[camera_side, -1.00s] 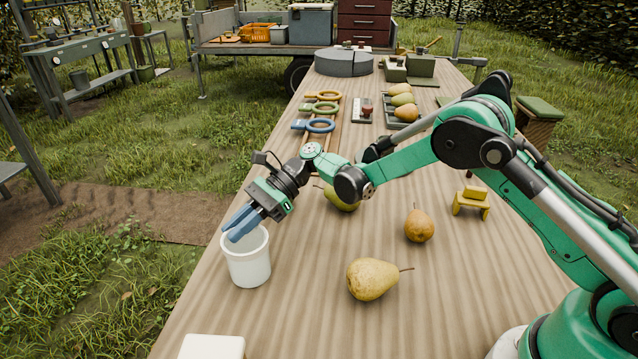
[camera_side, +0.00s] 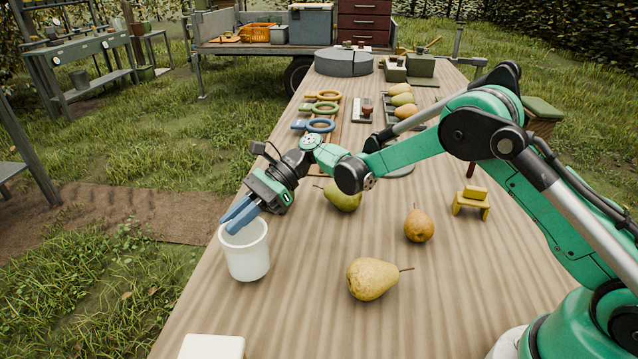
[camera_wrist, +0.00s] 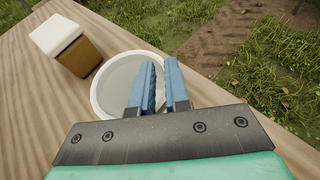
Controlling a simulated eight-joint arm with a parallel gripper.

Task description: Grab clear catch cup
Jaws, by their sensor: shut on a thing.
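The catch cup (camera_side: 248,260) is whitish and cloudy rather than clear, and stands upright at the left edge of the wooden table in the side view. In the wrist view the cup (camera_wrist: 117,82) shows its round rim and open mouth. My gripper (camera_side: 236,219) comes down at a tilt from the upper right, its blue fingers at the far part of the rim. It is shut on the cup's wall. In the wrist view my gripper (camera_wrist: 159,64) partly covers the rim where it holds it. Whether the cup's base touches the table is hard to tell.
A yellow pear (camera_side: 371,279), a brown pear (camera_side: 419,226) and a green pear (camera_side: 343,197) lie to the right. A white-topped block (camera_side: 212,347) is at the near edge. A small yellow stand (camera_side: 471,203) is farther right. Grass lies beyond the left edge.

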